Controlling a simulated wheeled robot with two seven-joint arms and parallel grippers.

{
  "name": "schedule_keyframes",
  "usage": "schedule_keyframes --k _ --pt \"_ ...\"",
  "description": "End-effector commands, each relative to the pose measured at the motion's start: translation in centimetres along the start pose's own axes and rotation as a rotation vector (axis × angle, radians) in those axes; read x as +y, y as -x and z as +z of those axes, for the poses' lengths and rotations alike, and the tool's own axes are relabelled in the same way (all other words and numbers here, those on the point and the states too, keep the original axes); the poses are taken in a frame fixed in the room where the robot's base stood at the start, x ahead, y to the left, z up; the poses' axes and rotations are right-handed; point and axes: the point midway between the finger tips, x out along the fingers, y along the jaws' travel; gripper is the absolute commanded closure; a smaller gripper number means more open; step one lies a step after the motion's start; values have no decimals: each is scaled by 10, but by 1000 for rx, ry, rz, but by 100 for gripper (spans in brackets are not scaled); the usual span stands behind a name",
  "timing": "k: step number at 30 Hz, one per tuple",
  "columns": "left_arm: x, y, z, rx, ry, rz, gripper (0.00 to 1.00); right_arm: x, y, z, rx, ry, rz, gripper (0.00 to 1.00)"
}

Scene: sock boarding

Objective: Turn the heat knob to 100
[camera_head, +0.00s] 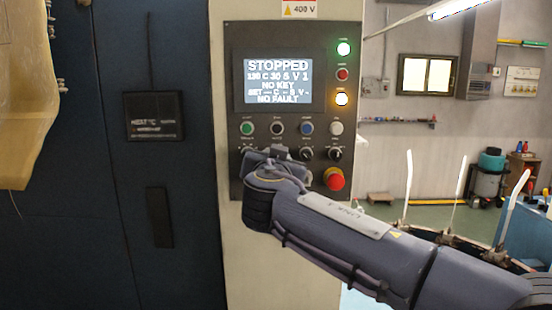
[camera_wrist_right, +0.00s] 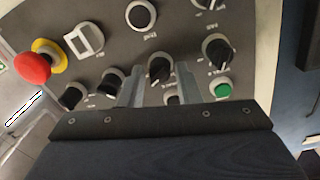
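The grey control panel (camera_head: 237,75) carries a screen (camera_head: 278,80) that reads STOPPED, 130 C 30 S V 1, NO KEY, NO FAULT. My right gripper (camera_head: 272,152) is at the panel's lower left and hides some knobs there. In the right wrist view, its two fingers (camera_wrist_right: 160,85) stand apart, one on each side of a black knob (camera_wrist_right: 159,68) with a pale pointer line. Gaps show between knob and fingers; contact is not clear. The small knob labels are not readable, so I cannot tell which is the heat knob. My left gripper is not in view.
A red emergency stop (camera_head: 334,179) sits right of my gripper. Two black knobs (camera_head: 306,154) (camera_head: 335,154) are beside it. Above is a row of buttons with a green one (camera_head: 246,128). A dark blue cabinet (camera_head: 165,215) stands left.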

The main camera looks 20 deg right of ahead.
Motion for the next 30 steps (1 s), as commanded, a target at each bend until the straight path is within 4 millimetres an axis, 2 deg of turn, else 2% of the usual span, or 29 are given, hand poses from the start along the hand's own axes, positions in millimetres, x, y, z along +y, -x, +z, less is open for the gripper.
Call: schedule_keyframes --k 1,6,7,17,30 --pt "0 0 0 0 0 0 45 0 0 0 0 0 0 76" --pt "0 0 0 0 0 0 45 0 0 0 0 0 0 99" --pt "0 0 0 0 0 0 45 0 0 0 0 0 0 100" --pt "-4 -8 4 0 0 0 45 1 0 3 2 53 0 100" --pt "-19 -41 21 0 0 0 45 2 0 5 17 390 -4 100"
